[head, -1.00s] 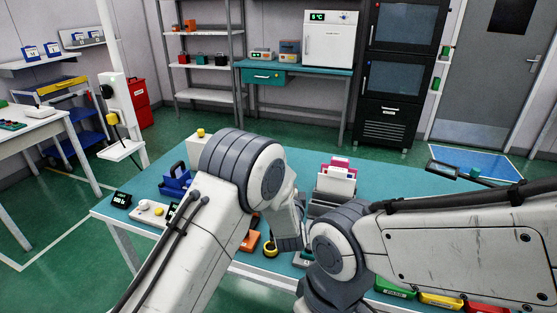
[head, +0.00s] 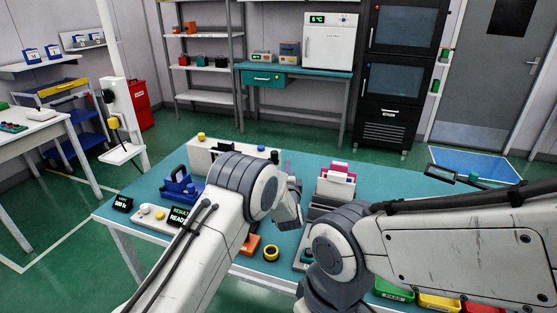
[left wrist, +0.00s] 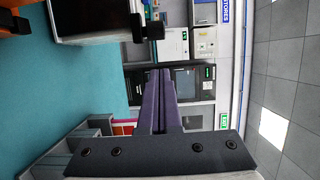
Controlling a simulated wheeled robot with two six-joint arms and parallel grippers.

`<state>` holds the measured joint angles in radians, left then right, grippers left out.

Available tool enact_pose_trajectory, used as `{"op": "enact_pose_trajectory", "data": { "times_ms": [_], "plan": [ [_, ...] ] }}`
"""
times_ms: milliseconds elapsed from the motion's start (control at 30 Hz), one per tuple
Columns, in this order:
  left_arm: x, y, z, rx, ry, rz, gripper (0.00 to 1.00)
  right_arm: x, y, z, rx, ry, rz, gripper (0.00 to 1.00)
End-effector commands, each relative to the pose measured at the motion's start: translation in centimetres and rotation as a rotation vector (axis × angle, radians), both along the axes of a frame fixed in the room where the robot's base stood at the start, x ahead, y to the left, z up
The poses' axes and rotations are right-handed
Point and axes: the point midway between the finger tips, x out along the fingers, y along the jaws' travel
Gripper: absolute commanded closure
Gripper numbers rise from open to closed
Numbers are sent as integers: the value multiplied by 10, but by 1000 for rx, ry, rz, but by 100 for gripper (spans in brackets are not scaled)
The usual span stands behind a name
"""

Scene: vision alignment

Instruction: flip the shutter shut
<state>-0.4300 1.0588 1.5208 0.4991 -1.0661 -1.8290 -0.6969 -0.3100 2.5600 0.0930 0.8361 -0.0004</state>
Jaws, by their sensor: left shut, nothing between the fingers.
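A long white box (head: 225,146) stands at the back left of the table, partly hidden by my left arm. A yellow knob is on its top and a small dark part (head: 274,156) is at its right end. A pale box with a black projecting piece (left wrist: 150,28) shows at the top of the sideways left wrist view. I cannot tell for sure which part is the shutter or how it stands. My left gripper (head: 287,163) is beside the box's right end. Its fingers (left wrist: 158,100) are shut and empty, apart from the black piece. My right gripper is not in view.
A blue holder (head: 180,186), a "READY" display (head: 179,216) and a yellow ring (head: 271,253) are on the table (head: 150,215). A rack with red and white cards (head: 337,180) stands right of my left gripper.

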Motion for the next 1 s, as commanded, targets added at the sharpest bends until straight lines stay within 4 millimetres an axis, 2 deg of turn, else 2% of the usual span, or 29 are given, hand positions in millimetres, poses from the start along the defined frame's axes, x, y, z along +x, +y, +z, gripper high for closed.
{"op": "enact_pose_trajectory", "data": {
  "times_ms": [100,300,833,933,1000],
  "plan": [
    [19,1,1,-1,0,1,100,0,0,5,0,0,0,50],
    [37,22,1,1,1,1,100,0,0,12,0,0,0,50],
    [44,31,-1,-1,0,0,100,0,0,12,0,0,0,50],
    [49,44,-2,-1,0,3,100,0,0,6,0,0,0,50],
    [54,61,-4,-1,-2,5,100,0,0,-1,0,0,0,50]
  ]
}}
